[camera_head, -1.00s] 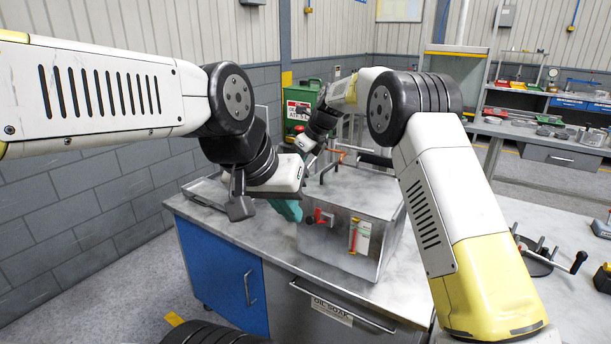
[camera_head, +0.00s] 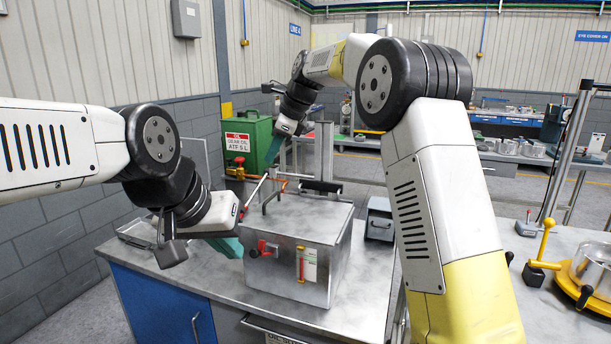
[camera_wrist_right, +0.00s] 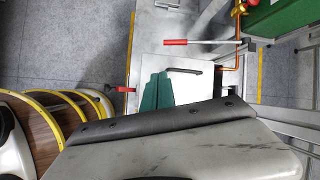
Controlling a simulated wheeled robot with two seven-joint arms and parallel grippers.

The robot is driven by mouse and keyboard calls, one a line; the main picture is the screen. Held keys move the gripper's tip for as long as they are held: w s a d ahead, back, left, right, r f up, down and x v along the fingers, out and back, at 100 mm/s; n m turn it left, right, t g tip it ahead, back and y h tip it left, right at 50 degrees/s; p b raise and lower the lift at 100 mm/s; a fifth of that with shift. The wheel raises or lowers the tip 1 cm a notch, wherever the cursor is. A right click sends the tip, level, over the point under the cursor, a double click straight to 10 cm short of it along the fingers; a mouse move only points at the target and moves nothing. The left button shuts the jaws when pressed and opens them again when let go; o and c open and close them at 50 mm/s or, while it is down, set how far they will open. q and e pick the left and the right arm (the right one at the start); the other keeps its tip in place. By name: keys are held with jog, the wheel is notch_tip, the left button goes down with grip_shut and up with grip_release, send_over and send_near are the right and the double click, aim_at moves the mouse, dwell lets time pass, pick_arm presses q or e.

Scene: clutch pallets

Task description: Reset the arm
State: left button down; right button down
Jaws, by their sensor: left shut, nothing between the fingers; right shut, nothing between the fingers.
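In the head view my left gripper (camera_head: 229,246) has teal fingers that are shut and empty, just left of the metal box (camera_head: 330,270). I cannot tell whether they touch it. My right gripper (camera_head: 272,151) is raised behind and above the box, with its teal fingers shut and empty. Its fingers also show in the right wrist view (camera_wrist_right: 157,92), over the box lid in that picture.
A green oil can (camera_head: 247,143) stands behind the box, near a red-handled lever and copper pipe. A small grey box (camera_head: 379,219) is right of the metal box. A round metal part in a yellow fixture (camera_head: 592,270) is at far right. Worktop in front of the box is clear.

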jog(key=s+d+r+n+t, duration=0.15)
jog(key=s+d+n, duration=0.25)
jog(key=s+d, duration=0.45)
jog(key=s+d+r+n, duration=0.2)
jog(key=s+d+n, duration=0.3)
jog(key=s+d, duration=0.3)
jog(key=s+d+f+n+t+h, duration=0.1)
jog(key=s+d+f+n, duration=0.3)
jog(key=s, duration=0.5)
jog(key=s+d+f+n+t+h, duration=0.1)
jog(key=s+d+f+n+h, duration=0.1)
jog(key=s+d+f+n, duration=0.3)
jog(key=s+d, duration=0.1)
jog(key=s, duration=0.3)
jog(key=shift+s+f, duration=0.15)
jog(key=shift+f, duration=0.1)
